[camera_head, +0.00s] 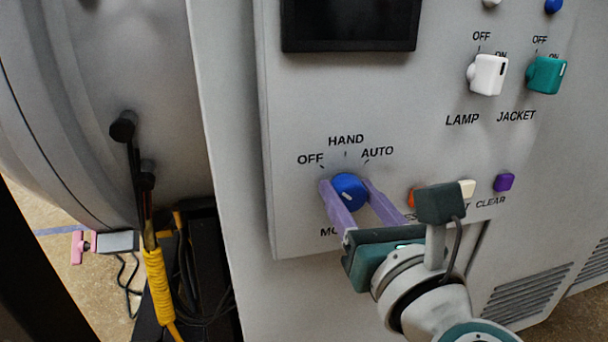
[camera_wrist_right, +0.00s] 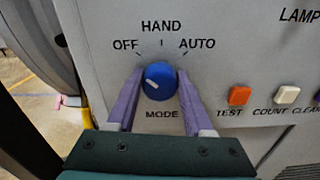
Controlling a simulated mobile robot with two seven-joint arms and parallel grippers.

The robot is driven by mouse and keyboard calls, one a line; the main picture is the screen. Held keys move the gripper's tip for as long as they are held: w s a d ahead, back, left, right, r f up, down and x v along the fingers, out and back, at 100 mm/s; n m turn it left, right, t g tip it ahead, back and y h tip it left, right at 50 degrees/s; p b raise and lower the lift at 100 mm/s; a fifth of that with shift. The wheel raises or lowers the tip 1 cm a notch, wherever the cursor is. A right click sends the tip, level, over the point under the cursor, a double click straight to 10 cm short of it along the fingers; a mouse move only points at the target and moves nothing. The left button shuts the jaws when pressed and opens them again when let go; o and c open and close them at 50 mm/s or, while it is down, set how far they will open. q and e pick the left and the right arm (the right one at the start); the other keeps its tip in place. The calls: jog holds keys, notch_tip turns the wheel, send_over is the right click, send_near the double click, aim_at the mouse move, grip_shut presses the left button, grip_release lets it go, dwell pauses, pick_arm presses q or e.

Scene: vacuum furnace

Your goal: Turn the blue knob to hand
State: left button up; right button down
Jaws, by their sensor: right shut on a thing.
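The blue knob (camera_head: 349,190) sits on the grey panel under the words OFF, HAND and AUTO, with MODE below it. It also shows in the wrist view (camera_wrist_right: 160,80), where its white mark lies on the left side, toward the OFF side rather than up at HAND. My right gripper (camera_head: 349,194) is shut on the knob, with one purple finger on its left side and one on its right. The wrist view shows both fingers (camera_wrist_right: 155,95) alongside the knob. My left gripper is not in view.
An orange TEST button (camera_wrist_right: 239,95), a pale COUNT button (camera_wrist_right: 287,94) and a purple CLEAR button (camera_head: 504,182) are right of the knob. White LAMP (camera_head: 487,75) and teal JACKET (camera_head: 546,75) knobs are above right. A yellow-wrapped cable (camera_head: 158,285) hangs left of the panel.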

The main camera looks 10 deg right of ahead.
dwell(0.3)
jog(key=m+b, duration=0.2)
jog(key=m, duration=0.1)
jog(key=shift+f+m+b, duration=0.15)
jog(key=shift+m+b, duration=0.2)
jog(key=shift+m, duration=0.05)
jog(key=m+b, duration=0.1)
jog(key=m, duration=0.2)
jog(key=shift+b, duration=0.35)
jog(key=shift+m+b, duration=0.6)
jog(key=shift+m, duration=0.9)
jog(key=shift+c, duration=1.4)
grip_release()
